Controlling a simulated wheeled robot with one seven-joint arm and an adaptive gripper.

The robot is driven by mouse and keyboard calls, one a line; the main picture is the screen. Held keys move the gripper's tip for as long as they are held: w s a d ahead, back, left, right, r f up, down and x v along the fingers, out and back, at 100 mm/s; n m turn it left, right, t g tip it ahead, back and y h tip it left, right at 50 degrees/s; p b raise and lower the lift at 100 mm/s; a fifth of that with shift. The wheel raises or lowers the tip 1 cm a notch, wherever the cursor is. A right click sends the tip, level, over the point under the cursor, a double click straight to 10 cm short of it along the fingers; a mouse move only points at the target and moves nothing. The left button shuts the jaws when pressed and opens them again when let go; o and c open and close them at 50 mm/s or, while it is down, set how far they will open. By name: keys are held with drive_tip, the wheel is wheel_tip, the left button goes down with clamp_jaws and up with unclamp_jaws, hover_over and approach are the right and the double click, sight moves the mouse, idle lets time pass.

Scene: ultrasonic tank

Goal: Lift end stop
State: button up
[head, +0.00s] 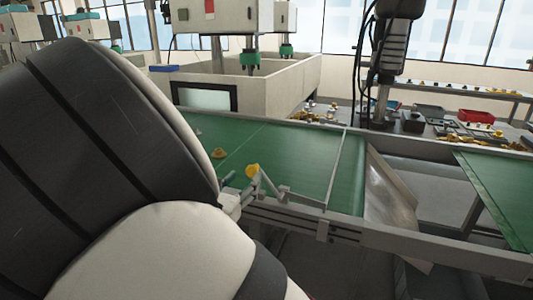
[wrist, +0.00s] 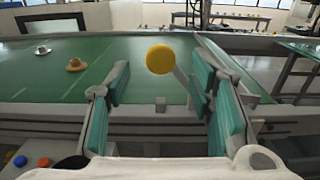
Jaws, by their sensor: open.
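The end stop shows in the head view as a thin grey bar (head: 335,170) across the green belt, with a bent grey lever at the near rail ending in a round yellow knob (head: 252,170). In the wrist view the yellow knob (wrist: 160,59) faces me, and its grey lever (wrist: 181,80) runs back to the right behind it. My gripper (wrist: 160,80) is open, its teal pads to the left and right of the knob. The knob lies between and a little above the fingertips in that view; no contact shows. In the head view my arm hides most of the gripper.
The green conveyor belt (head: 300,150) carries small brass-coloured parts (wrist: 76,65) left of the knob. A metal chute (head: 390,190) lies past the belt's end. A white tank (head: 290,80) stands behind. Coloured buttons (wrist: 43,162) sit at lower left in the wrist view.

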sight(251, 172)
drive_tip(key=shift+x, duration=3.1)
